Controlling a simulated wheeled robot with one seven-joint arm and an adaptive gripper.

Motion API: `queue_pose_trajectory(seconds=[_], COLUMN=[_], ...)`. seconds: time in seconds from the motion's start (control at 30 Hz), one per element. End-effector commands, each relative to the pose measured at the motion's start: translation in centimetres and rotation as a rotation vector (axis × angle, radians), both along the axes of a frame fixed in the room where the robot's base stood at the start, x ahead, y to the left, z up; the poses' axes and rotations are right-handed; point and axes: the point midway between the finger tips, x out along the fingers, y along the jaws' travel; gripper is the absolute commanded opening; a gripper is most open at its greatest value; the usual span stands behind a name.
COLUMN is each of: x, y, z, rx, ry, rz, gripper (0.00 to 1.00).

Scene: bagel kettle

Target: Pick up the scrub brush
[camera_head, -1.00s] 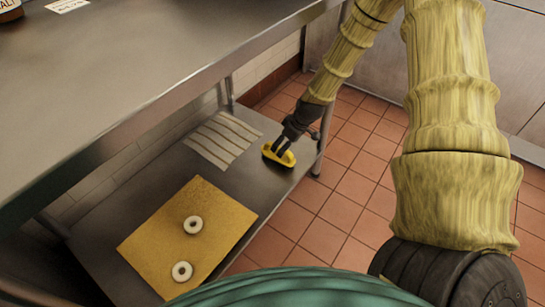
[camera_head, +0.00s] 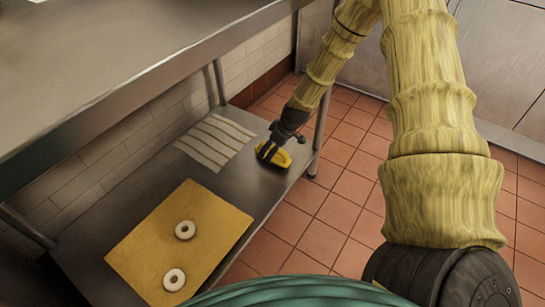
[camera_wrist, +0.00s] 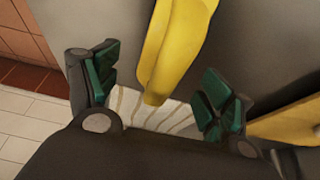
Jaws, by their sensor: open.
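The yellow scrub brush (camera_head: 283,160) lies on the lower metal shelf near its right end. My gripper (camera_head: 268,150) is right at the brush, with its dark fingers over it in the head view. In the wrist view the brush (camera_wrist: 178,45) runs from the top edge down to the gap between the green finger pads. My gripper (camera_wrist: 160,87) is open there, with room between the brush and each pad. I cannot tell whether a finger touches the brush. The brush's underside is hidden.
A striped white cloth or mat (camera_head: 215,141) lies left of the brush. A tan board (camera_head: 150,250) with two pale rings (camera_head: 185,230) lies nearer. The upper counter (camera_head: 130,60) overhangs the shelf. A shelf leg (camera_head: 318,130) stands close to my gripper on the right.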

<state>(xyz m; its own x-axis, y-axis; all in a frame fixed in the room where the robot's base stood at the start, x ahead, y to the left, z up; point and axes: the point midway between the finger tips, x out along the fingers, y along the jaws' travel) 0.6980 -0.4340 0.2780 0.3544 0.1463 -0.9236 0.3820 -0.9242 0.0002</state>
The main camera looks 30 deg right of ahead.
Motion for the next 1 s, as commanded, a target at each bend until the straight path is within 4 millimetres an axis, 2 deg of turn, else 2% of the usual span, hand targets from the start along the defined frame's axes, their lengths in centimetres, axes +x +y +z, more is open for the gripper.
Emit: queue_pose_trajectory(seconds=[0.03, 0.3, 0.6, 0.67, 0.9, 1.0], x=[0.1, 1.1, 1.4, 1.3, 1.3, 1.3], y=[0.1, 0.7, 0.8, 0.8, 0.8, 0.8], z=[-1.0, -3.7, -3.8, -3.8, -3.8, -3.8], rx=[-0.001, -0.001, -0.001, -0.001, 0.0, 0.0], ry=[0.001, 0.001, 0.001, 0.001, 0.001, 0.0], rz=[0.001, 0.001, 0.001, 0.001, 0.0, 0.0], gripper=[0.81, 0.81, 0.81, 0.72, 0.29, 0.29])
